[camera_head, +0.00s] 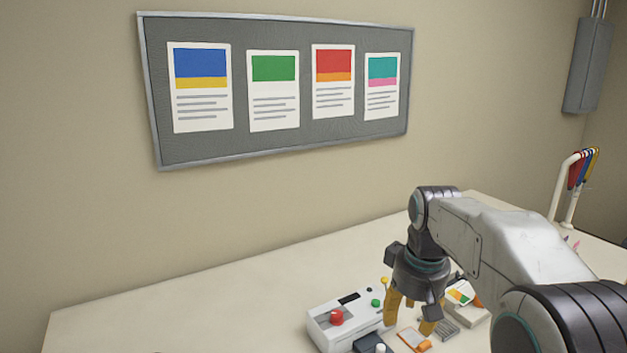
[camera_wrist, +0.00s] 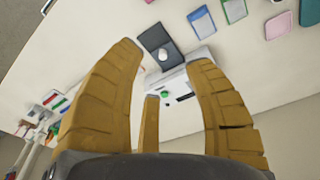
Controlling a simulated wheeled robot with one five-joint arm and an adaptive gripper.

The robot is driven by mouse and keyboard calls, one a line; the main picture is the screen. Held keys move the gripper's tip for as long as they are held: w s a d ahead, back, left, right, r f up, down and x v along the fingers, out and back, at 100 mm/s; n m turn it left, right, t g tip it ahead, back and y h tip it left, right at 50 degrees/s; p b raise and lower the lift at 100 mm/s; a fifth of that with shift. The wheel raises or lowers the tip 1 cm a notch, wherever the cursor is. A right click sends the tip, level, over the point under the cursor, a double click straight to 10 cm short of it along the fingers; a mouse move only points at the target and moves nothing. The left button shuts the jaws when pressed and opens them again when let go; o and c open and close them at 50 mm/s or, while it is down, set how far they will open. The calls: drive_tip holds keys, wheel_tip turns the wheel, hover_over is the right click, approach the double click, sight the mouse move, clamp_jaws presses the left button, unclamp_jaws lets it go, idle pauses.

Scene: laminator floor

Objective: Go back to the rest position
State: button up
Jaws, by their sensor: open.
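My gripper (camera_head: 411,314) points down over the right part of the white worktable (camera_head: 200,300) in the head view. Its yellow fingers are spread apart with nothing between them. In the wrist view my gripper (camera_wrist: 163,60) shows the same spread fingers, with the table beyond. A white machine (camera_head: 322,322) with a red knob and a green button stands just left of the fingers. A dark plate (camera_wrist: 153,40) with a white knob lies beside the machine in the wrist view. The gripper's exact height above the table is hard to tell.
An orange and white card (camera_head: 413,340) lies near the fingers. A small white stand (camera_head: 465,312) with a coloured card is right of them. Blue, green and pink flat items (camera_wrist: 202,20) lie in the wrist view. A rack (camera_head: 562,185) stands right. The table's left is clear.

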drive_tip(key=s+f+m+t, duration=0.1)
drive_tip(key=s+f, duration=0.1)
drive_tip(key=s, duration=0.9)
drive_tip(key=s+f+m+t, duration=0.1)
drive_tip(key=s+f, duration=0.1)
drive_tip(key=s, duration=1)
drive_tip(key=shift+s, duration=0.3)
drive_tip(key=shift+d, duration=0.1)
